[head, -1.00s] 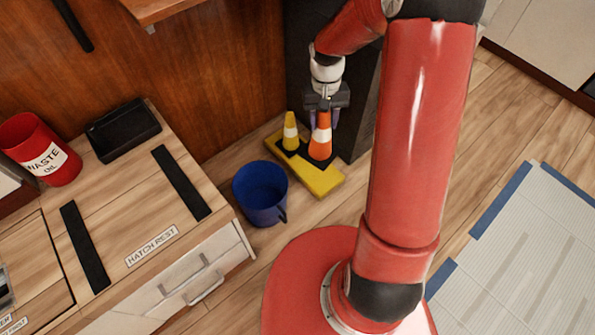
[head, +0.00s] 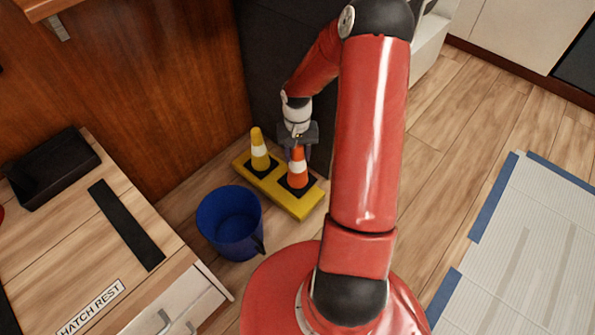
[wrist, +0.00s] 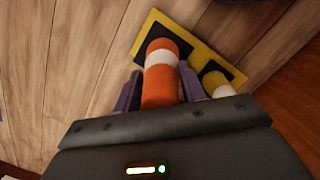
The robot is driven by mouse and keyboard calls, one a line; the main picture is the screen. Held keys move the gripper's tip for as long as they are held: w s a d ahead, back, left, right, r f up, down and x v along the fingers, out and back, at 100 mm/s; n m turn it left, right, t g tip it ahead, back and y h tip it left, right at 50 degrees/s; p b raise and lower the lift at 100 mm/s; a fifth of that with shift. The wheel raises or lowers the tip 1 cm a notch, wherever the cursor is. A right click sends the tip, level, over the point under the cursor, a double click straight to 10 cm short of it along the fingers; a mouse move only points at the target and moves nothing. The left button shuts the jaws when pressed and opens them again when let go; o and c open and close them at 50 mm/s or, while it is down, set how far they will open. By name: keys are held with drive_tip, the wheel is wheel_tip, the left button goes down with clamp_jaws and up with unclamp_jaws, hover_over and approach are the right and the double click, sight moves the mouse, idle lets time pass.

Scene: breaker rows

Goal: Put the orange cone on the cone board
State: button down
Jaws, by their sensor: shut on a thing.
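The orange cone (head: 297,170), with a white band and a black square base, is upright over the right end of the yellow cone board (head: 299,208). Its base looks to be on the board, though a small gap cannot be ruled out. My gripper (head: 297,150) is shut on the cone's upper part from above. In the wrist view the purple fingers sit on both sides of the orange cone (wrist: 161,72), and its black base lies within the yellow board (wrist: 190,35). A yellow cone (head: 260,150) stands on the board's left end.
A blue bucket (head: 230,222) stands on the floor just left of the board. A dark cabinet (head: 275,85) and a wooden wall (head: 150,100) are close behind. A wooden counter (head: 75,220) is at left.

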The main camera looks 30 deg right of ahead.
sight(298, 168)
drive_tip(key=shift+f+b, duration=0.65)
drive_tip(key=shift+f, duration=3.1)
drive_tip(key=c, duration=0.8)
unclamp_jaws()
